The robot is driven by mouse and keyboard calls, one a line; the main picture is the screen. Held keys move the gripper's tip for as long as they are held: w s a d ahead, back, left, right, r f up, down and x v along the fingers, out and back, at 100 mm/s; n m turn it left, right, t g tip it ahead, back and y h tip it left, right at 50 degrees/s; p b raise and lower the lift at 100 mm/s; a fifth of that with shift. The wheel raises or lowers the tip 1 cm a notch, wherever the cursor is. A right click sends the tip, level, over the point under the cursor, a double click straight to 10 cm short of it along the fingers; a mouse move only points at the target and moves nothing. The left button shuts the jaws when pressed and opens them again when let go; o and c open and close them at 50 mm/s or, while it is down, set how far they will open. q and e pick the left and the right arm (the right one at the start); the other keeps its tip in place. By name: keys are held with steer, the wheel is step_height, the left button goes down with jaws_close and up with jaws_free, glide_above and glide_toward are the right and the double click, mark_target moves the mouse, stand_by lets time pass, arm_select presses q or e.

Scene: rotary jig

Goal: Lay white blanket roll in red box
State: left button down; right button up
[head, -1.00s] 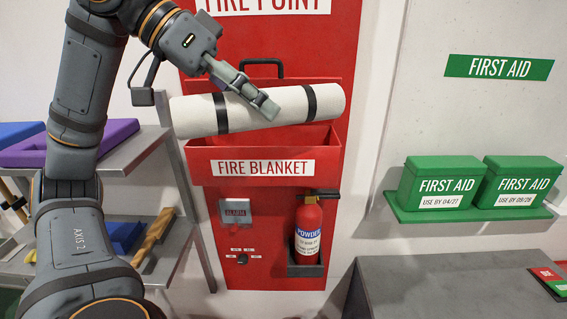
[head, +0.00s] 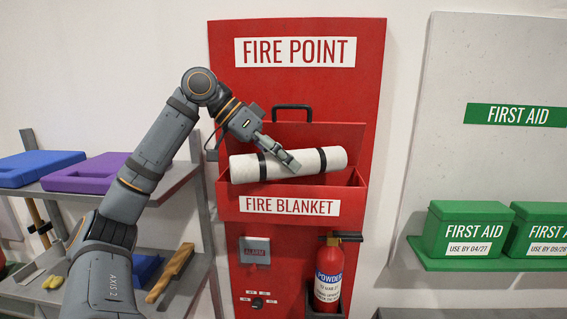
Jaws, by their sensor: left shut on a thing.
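The white blanket roll (head: 325,158) has two dark bands and lies nearly level, its right end slightly higher. My left gripper (head: 287,165) is shut on the roll near its middle, coming from above and left. The red box (head: 226,204) labelled FIRE BLANKET is fixed to the red FIRE POINT panel and open at the top. The roll is at the box's opening, its left end low near the front rim. I cannot tell whether it touches the box. My right gripper is not in view.
A black handle (head: 291,108) stands above the box. A red extinguisher (head: 328,276) and an alarm unit (head: 255,251) are below it. A shelf with blue (head: 38,167) and purple (head: 88,174) cases is at left; green first aid boxes (head: 468,229) are at right.

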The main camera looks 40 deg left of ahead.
arm_select(q)
steer(key=shift+w+a+f, duration=0.25)
steer(key=shift+w+f, duration=0.2)
steer(key=shift+w+a, duration=0.1)
steer(key=shift+w, duration=0.05)
steer(key=c, duration=0.9)
jaws_free()
steer(key=shift+c, duration=0.2)
steer(key=o, duration=0.4)
steer(key=shift+s+r, duration=0.1)
steer(key=shift+s, duration=0.15)
steer(key=shift+w, duration=0.15)
steer(key=shift+r, duration=0.1)
steer(key=p+v, duration=0.3)
steer(key=v, duration=0.8)
steer(key=shift+s+a+r, duration=0.15)
steer(key=shift+s+r, duration=0.1)
steer(key=shift+s, duration=0.1)
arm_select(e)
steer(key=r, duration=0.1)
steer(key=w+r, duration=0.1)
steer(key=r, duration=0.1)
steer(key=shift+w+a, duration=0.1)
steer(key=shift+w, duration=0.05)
